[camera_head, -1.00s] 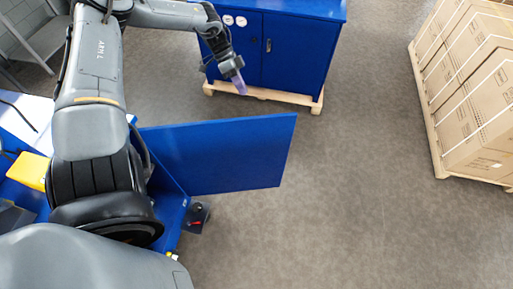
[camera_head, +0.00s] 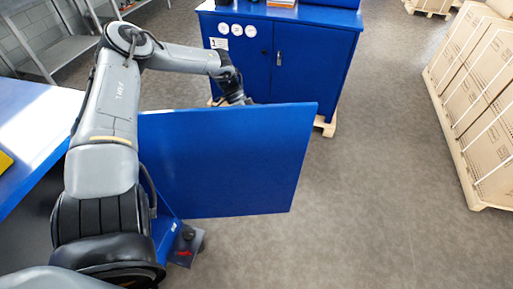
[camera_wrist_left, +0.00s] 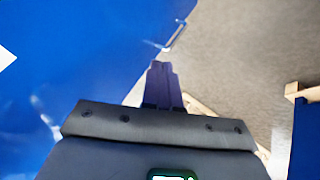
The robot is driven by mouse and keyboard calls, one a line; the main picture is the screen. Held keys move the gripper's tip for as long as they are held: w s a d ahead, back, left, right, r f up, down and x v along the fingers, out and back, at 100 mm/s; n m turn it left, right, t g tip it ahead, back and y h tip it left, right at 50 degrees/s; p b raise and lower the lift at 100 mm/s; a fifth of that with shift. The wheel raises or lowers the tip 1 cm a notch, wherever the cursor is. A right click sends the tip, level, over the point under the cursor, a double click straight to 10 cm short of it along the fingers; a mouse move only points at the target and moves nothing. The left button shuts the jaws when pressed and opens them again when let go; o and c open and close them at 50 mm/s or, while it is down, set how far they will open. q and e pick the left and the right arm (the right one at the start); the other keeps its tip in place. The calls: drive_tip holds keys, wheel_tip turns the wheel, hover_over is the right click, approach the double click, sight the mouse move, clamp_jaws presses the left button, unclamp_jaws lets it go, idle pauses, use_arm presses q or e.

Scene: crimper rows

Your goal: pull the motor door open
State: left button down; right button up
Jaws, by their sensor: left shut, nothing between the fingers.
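A blue door panel (camera_head: 225,165) stands upright in the middle of the head view, swung out from the blue bench at the left. My left arm reaches over it from the left. My left gripper is at the panel's top edge, on its far side, with its fingertips hidden there. In the left wrist view my left gripper (camera_wrist_left: 162,85) is shut and empty. A blue surface (camera_wrist_left: 75,55) with a thin pale handle (camera_wrist_left: 175,35) is just beyond the fingers; I cannot tell if they touch. I also cannot tell which panel it is. My right gripper is not in view.
A blue cabinet (camera_head: 300,65) with white round labels stands on a wooden pallet behind the panel. Stacked cartons (camera_head: 485,110) on another pallet are at the right. The grey floor (camera_head: 380,170) between is clear.

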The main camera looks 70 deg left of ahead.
sight(262, 158)
use_arm(q)
drive_tip(key=shift+w+d+f+b, duration=0.15)
drive_tip(key=shift+d+f+b, duration=0.35)
drive_tip(key=shift+d+f, duration=0.9)
drive_tip(key=shift+w+d+f+b, duration=0.15)
drive_tip(key=shift+d+f+b, duration=0.3)
drive_tip(key=shift+d+f, duration=0.95)
drive_tip(key=shift+w+d+f+b, duration=0.15)
drive_tip(key=shift+d+f+b, duration=0.35)
drive_tip(key=shift+d+f, duration=0.9)
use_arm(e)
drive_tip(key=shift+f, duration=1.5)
use_arm(q)
drive_tip(key=shift+d+r, duration=0.4)
drive_tip(key=shift+r, duration=0.05)
